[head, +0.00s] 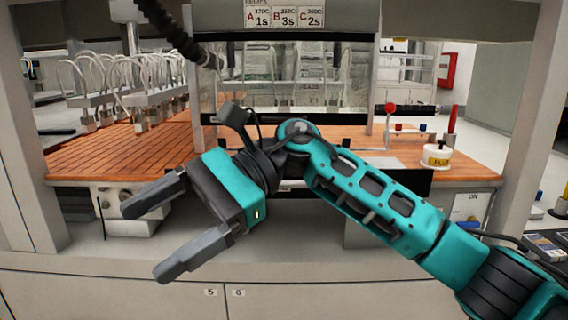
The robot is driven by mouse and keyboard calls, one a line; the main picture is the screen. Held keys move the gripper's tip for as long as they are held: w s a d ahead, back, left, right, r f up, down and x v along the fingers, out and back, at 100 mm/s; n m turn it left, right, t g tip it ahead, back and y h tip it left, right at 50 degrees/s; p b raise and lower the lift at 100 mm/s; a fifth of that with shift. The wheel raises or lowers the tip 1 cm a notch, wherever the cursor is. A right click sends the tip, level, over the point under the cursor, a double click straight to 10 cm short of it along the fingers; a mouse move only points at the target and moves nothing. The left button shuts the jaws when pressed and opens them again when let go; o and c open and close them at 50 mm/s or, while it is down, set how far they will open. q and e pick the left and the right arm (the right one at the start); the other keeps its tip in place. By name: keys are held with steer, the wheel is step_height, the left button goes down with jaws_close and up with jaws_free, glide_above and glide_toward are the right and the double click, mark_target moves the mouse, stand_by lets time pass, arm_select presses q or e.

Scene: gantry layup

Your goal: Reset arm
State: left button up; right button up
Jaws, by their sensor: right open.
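My right arm comes in from the lower right and reaches across the front of the bench. Its gripper (172,230) is at the left of centre, with its two grey fingers spread wide apart, pointing to the lower left. Nothing is between the fingers. The gripper hangs in front of the grey cabinet front, apart from the wooden worktop (85,157). My left gripper does not show.
A rack with looped white tubes (120,98) stands at the back left. A recipe sign (284,17) hangs above a glass-fronted unit. Grey posts flank the bench.

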steer(key=w+d+f+m+t+y, duration=0.3)
steer(key=m+t+y, duration=0.35)
steer(key=m, duration=0.55)
steer(key=w+d+f+m+t+y, duration=0.15)
steer(key=w+m+t+y, duration=0.4)
steer(key=m, duration=0.75)
steer(key=w+d+f+m+t+h, duration=0.1)
steer(key=d+f+m+t+h, duration=0.6)
steer(key=m, duration=0.4)
steer(key=w+d+f+m+t+h, duration=0.1)
steer(key=d+f+m+t+h, duration=0.3)
steer(key=f+m+t, duration=0.6)
steer(key=s+d+f+m+g+h, duration=0.4)
steer(key=s+d+f+m, duration=0.3)
steer(key=f, duration=0.4)
steer(key=s+d+f+m+g+h, duration=0.5)
steer(key=s+d+f+m, duration=0.3)
steer(key=s+f+m, duration=0.2)
steer(key=shift+s+d+f+h, duration=0.15)
steer(key=shift+f+h, duration=0.55)
steer(key=shift+h, duration=0.1)
